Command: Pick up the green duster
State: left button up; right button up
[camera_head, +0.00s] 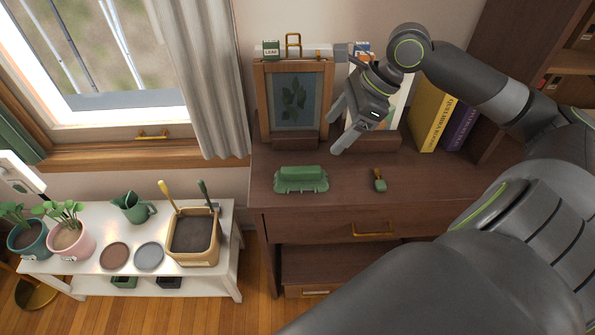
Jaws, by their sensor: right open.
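A green block with a raised top and a wider, ragged lower edge (302,180) lies on the brown cabinet top (345,193), left of its middle; it looks like the green duster. My right gripper (335,130) comes in from the right, above the back of the cabinet. It is open, its fingers pointing left and down, with nothing between them. In the picture it is above and to the right of the duster, apart from it. My left gripper is not in view.
A small green-and-brown item (379,181) lies right of the duster. A framed leaf picture (297,103) stands behind it, with yellow and purple books (433,115) at right. A white bench (215,255) at left holds pots, a jug and a planter. The cabinet's front strip is mostly clear.

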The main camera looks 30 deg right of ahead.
aim_at(302, 169)
jog(key=b+x, duration=0.2)
jog(key=x, duration=0.9)
jog(key=shift+b, duration=0.3)
jog(key=x, duration=0.2)
jog(key=b+x, duration=0.1)
jog(key=x, duration=0.3)
jog(key=shift+w+d+b, duration=0.15)
jog(key=shift+d+b, duration=0.2)
jog(key=shift+d, duration=0.05)
jog(key=shift+a+f, duration=0.1)
jog(key=shift+f, duration=0.15)
jog(key=c, duration=1.1)
notch_tip(302, 169, up, 10)
jog(key=shift+f+p, duration=0.1)
jog(key=shift+p, duration=1.15)
